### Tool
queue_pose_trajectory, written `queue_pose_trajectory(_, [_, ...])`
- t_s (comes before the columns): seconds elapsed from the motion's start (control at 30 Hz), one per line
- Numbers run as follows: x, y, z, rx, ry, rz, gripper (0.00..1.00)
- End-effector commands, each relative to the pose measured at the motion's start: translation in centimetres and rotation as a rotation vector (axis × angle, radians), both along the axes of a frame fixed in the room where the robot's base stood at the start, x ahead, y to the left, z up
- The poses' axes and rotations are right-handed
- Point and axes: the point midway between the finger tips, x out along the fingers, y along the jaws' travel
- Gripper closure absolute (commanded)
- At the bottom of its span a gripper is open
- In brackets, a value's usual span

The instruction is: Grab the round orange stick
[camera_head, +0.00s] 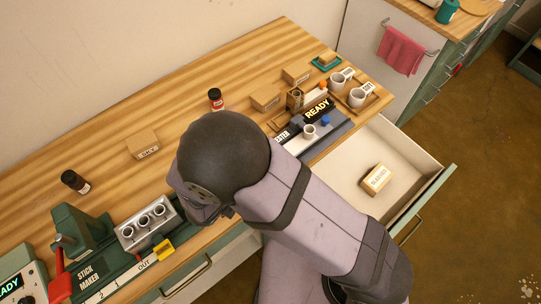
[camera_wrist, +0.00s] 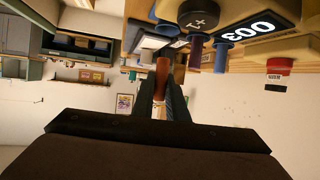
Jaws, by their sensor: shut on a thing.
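My gripper (camera_wrist: 163,98) shows in the wrist view with its two dark fingers close together. They are shut on a narrow reddish-orange stick (camera_wrist: 162,72), which sticks out past the fingertips. Its lower part is hidden between the fingers, and I cannot make out its full shape. In the head view my own arm covers the gripper and the stick.
A stick maker (camera_head: 72,240) and a metal block with several round holes (camera_head: 148,226) stand at the front left. An open drawer (camera_head: 345,165) holds a small box (camera_head: 376,179).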

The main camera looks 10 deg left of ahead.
Motion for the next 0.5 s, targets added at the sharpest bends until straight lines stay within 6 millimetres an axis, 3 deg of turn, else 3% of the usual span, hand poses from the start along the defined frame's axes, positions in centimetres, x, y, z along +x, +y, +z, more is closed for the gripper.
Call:
queue_pose_trajectory(0.2, [0.0,0.1,2.9,0.003,-0.001,0.0,1.0])
queue_pose_trajectory(0.5, [0.0,0.0,4.6,0.0,0.0,0.0,1.0])
